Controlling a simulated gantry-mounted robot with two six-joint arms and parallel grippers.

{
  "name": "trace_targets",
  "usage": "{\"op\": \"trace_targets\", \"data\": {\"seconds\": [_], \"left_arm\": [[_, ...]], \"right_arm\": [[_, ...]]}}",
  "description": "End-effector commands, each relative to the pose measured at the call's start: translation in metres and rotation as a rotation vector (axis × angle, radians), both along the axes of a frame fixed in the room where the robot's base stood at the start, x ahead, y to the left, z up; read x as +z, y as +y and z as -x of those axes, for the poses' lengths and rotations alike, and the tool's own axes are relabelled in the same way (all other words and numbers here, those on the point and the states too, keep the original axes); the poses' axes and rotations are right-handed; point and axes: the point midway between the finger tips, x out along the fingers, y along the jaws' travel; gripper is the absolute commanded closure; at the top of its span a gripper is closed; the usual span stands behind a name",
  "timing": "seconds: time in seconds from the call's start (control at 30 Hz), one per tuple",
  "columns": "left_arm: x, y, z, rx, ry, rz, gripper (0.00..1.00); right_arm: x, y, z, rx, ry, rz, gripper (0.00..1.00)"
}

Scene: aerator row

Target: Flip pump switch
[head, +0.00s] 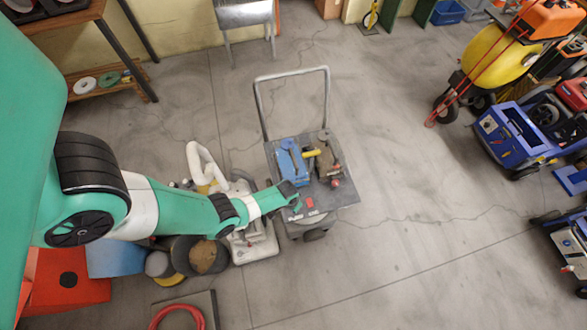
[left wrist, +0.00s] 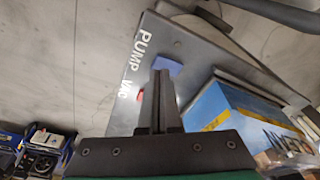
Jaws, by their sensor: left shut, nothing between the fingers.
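A grey panel marked PUMP and VAC (left wrist: 180,40) fills the middle of the left wrist view. A blue switch (left wrist: 167,66) sits beside the PUMP lettering, and a red piece (left wrist: 140,97) shows near VAC, partly hidden by my fingers. My left gripper (left wrist: 163,75) is shut and empty, its fingertips overlapping the lower edge of the blue switch in this view; I cannot tell whether they touch it. In the head view my left gripper (head: 296,204) is at the front of the grey cart (head: 345,196), close to a red patch (head: 310,202). My right gripper is not in view.
On the cart stand a blue box (head: 291,163) and a tool with a yellow part (head: 312,153). A white-framed machine (head: 255,245) stands close to the cart's left side, under my arm. Floor right of the cart is clear; blue and yellow machines (head: 505,135) stand far right.

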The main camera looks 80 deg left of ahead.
Motion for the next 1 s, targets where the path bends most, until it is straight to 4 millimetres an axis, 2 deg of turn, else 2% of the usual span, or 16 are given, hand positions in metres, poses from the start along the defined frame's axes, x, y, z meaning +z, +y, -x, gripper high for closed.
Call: {"op": "trace_targets", "data": {"seconds": [1.0], "left_arm": [[-0.013, 0.0, 0.0, 0.0, 0.0, 0.0, 1.0]], "right_arm": [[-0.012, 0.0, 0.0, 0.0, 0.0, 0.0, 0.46]]}}
